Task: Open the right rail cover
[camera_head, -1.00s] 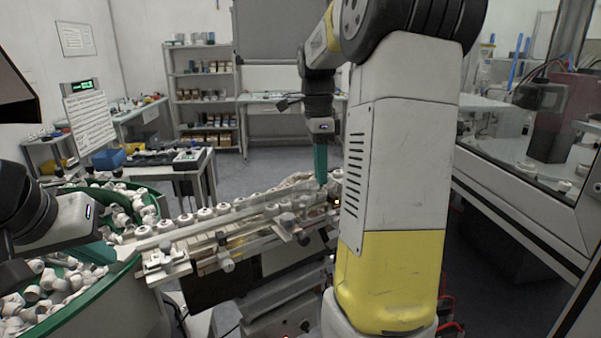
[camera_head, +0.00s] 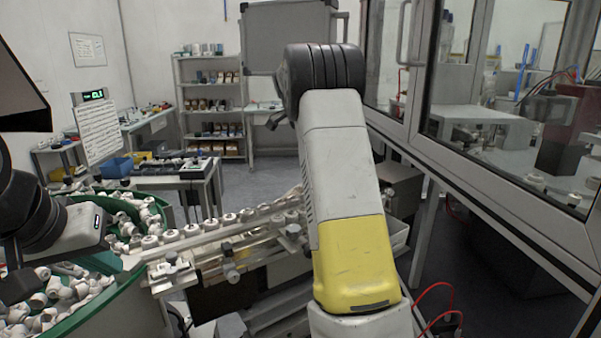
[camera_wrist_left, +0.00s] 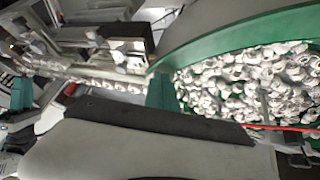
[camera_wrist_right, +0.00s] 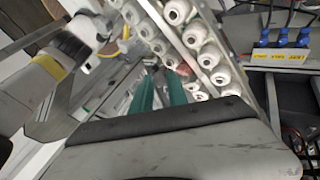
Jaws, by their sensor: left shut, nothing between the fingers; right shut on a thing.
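The cap rail (camera_head: 205,243) runs from the green-rimmed bowl to the right, with a row of white caps (camera_head: 228,219) along it. Its right end is hidden behind my right arm. In the right wrist view, my right gripper (camera_wrist_right: 160,92) has its green fingers close beside the row of caps (camera_wrist_right: 208,55), shut on the right rail cover. The cover is clear and its outline is hard to make out; the gripped part is mostly hidden. My left gripper (camera_wrist_left: 162,92) is shut and empty by the bowl. Its fingertips do not show in the head view.
The green-rimmed bowl (camera_head: 128,275) full of white parts stands at the left. A glazed machine cabinet (camera_head: 500,165) fills the right side. A blue-socket power strip (camera_wrist_right: 285,57) shows in the right wrist view. Floor shows behind the rail.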

